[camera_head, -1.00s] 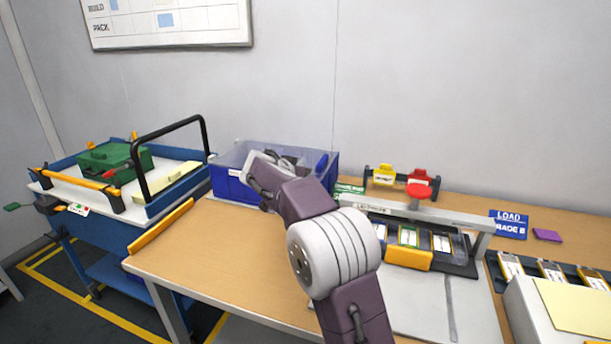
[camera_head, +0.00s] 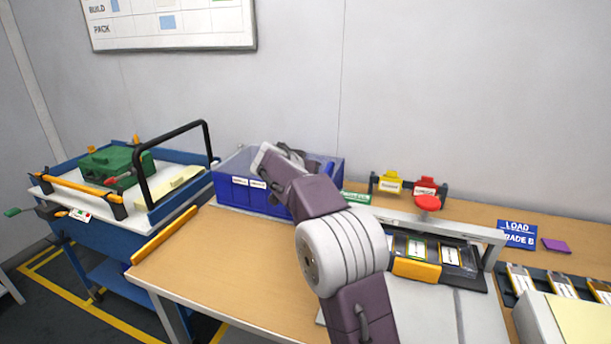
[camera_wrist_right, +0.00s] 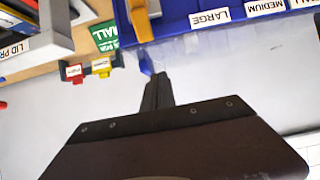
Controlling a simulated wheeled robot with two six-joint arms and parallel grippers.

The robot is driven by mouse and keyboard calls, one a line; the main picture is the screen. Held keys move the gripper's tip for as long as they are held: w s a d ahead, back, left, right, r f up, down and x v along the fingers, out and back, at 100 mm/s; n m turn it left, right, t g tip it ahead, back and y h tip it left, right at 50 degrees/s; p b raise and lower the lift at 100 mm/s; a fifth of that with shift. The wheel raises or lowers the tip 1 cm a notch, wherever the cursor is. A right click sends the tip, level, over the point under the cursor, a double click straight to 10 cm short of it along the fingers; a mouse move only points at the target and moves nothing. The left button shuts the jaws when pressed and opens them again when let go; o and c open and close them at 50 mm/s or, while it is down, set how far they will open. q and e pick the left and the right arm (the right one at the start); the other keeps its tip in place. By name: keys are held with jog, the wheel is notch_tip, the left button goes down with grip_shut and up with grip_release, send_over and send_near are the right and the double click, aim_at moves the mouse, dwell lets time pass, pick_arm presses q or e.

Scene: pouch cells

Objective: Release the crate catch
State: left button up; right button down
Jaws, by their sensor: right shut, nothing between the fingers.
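A blue crate (camera_head: 227,188) with clear upper walls and white front labels stands at the back of the wooden bench. Its labelled edge also shows in the right wrist view (camera_wrist_right: 178,24). I cannot clearly pick out a catch on it. My right gripper (camera_head: 286,152) reaches over the crate, and my forearm hides part of the crate's front. In the right wrist view the gripper (camera_wrist_right: 158,78) is shut and empty, its tips close to the crate's edge; contact cannot be told. A green box (camera_head: 112,165) with red and orange handles sits on the left cart. My left gripper is not in view.
A yellow tag (camera_head: 389,183) and a red tag (camera_head: 425,190) hang on a small rack right of the crate. A fixture with a grey frame (camera_head: 490,257) holds pouch cells. A black handle (camera_head: 206,140) rises from the cart. The bench's left front is clear.

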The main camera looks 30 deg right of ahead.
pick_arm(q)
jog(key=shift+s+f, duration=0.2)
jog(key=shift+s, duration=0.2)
pick_arm(e)
jog(key=v, duration=0.8)
jog(key=shift+s+a, duration=0.2)
jog(key=shift+s, duration=0.35)
jog(key=shift+f, duration=0.15)
